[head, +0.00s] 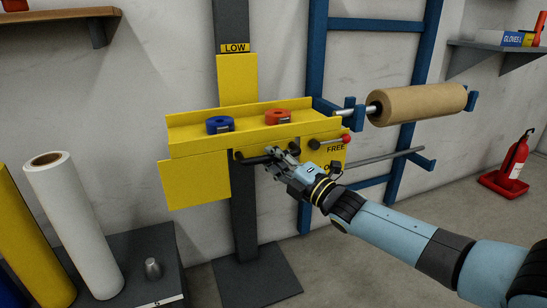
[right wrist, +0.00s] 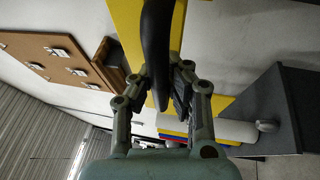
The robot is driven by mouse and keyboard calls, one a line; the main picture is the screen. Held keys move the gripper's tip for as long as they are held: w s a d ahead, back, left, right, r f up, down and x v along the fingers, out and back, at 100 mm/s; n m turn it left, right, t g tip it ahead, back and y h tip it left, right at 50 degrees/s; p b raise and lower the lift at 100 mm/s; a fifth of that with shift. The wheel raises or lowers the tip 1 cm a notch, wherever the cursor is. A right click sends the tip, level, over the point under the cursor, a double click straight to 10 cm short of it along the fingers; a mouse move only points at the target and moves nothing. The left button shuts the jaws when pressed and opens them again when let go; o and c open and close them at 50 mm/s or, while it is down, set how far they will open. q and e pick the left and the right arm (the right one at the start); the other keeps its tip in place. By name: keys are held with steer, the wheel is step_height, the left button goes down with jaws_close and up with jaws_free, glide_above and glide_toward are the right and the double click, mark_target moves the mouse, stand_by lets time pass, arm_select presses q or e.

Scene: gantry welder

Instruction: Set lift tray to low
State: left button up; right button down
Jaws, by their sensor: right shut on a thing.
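The yellow lift tray (head: 190,146) is on a dark upright post (head: 231,18), with a LOW label (head: 235,48) on the post above it. A black handle (head: 252,160) is on the tray's front. My right gripper (head: 279,156) is shut on this handle. In the right wrist view the dark handle (right wrist: 156,45) passes between the two fingers of the gripper (right wrist: 158,90). A lever with a red knob (head: 346,139) is at the tray's right, by a FREE label (head: 335,148). A second label below is partly hidden by my arm. My left gripper is not in view.
A brown roll (head: 418,103) on a blue rack (head: 376,25) is at right. White (head: 75,225) and yellow (head: 30,235) rolls stand at left.

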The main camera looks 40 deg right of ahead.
steer(key=shift+s+f, duration=0.15)
steer(key=shift+f, duration=0.35)
steer(key=c, duration=1.3)
jaws_free()
steer(key=shift+o, duration=0.3)
steer(key=shift+r, duration=0.15)
steer(key=v, duration=1.2)
steer(key=shift+r, duration=0.2)
